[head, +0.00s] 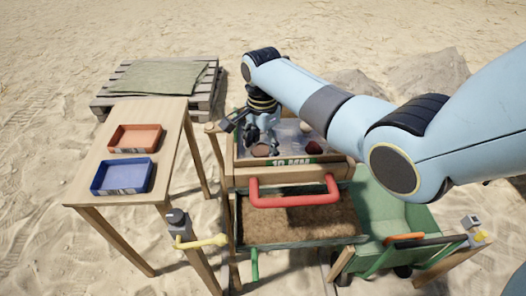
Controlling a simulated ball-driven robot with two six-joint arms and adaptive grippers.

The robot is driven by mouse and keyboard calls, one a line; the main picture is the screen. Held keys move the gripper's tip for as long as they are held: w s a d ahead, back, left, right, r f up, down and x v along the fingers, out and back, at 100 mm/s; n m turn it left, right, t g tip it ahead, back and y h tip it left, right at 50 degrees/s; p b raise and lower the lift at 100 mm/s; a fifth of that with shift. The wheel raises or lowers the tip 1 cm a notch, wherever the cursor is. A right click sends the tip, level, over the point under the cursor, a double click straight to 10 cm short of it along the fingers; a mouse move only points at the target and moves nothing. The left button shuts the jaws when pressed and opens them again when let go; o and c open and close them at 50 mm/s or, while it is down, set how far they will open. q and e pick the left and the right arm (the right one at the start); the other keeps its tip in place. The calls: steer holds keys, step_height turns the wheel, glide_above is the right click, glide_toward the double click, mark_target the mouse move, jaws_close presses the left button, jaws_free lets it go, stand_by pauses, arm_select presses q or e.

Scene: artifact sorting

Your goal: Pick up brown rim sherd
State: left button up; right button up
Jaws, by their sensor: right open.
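A brown sherd (261,150) lies in the sieve tray (243,152), near its left front part. A darker reddish-brown piece (313,147) lies to its right, and a small pale piece (306,127) lies behind that one. I cannot tell from this view which piece has a rim. My right gripper (262,143) points down into the tray, open, just above and behind the brown sherd. It partly covers that sherd, and I cannot tell whether the fingers touch it. My left gripper is not in view.
A wooden table (155,112) at left carries an orange tray (135,138) and a blue tray (123,177), both seemingly empty. The sieve has a red handle (293,202) above a soil-filled box (290,222). A green cart (395,215) stands at right. A pallet (160,88) lies behind.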

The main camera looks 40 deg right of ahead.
steer(key=shift+c, duration=0.2)
steer(key=c, duration=0.8)
